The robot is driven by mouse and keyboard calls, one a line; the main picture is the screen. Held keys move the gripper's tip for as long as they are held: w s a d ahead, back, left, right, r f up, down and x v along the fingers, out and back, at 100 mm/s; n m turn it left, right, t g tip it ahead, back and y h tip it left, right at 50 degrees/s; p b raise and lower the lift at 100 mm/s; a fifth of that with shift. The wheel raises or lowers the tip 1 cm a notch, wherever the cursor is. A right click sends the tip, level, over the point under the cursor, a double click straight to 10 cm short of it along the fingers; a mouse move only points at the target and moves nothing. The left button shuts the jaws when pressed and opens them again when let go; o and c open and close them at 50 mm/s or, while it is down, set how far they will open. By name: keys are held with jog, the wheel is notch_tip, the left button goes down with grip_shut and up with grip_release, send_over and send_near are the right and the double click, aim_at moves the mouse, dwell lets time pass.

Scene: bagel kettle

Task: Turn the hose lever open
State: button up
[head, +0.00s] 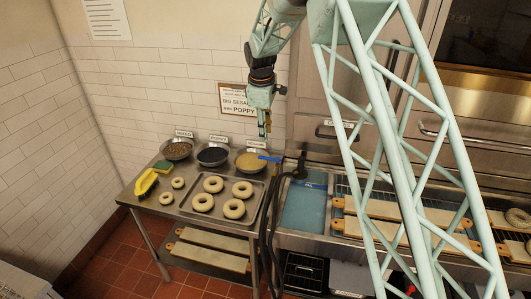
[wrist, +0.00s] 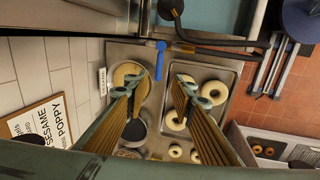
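The hose lever (head: 269,158) is a small blue handle beside the sesame bowl at the right end of the bagel table. In the wrist view the blue lever (wrist: 160,60) sits on a thin pipe, just beyond and between my fingertips. My gripper (head: 265,133) hangs above the lever, pointing down, with nothing in it. In the wrist view my gripper (wrist: 155,86) has its two fingers spread apart. I see no contact between the fingers and the lever. The black hose (head: 267,225) hangs down at the table's right end.
A tray (head: 183,211) of bagels lies on the steel table, with bowls (head: 213,155) behind it. A sink with blue water (head: 303,212) is to the right. A sign (head: 235,98) hangs on the tiled wall behind my gripper. Air around my gripper looks clear.

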jog(key=shift+w+a+f, duration=0.2)
jog(key=shift+a+f, duration=0.1)
jog(key=shift+f, duration=0.05)
dwell(0.3)
jog(key=shift+w+d+f+p, duration=0.1)
jog(key=shift+w+f+p, duration=0.3)
jog(key=shift+f, duration=1.85)
jog(key=shift+w+d+f+p, duration=0.1)
jog(key=shift+w+f+p, duration=0.3)
jog(key=shift+f, duration=1.8)
jog(key=shift+w+d+f+p, duration=0.1)
jog(key=shift+w+f+p, duration=0.3)
jog(key=shift+f, duration=1.85)
jog(key=shift+w, duration=0.15)
jog(key=shift+c, duration=0.7)
grip_shut()
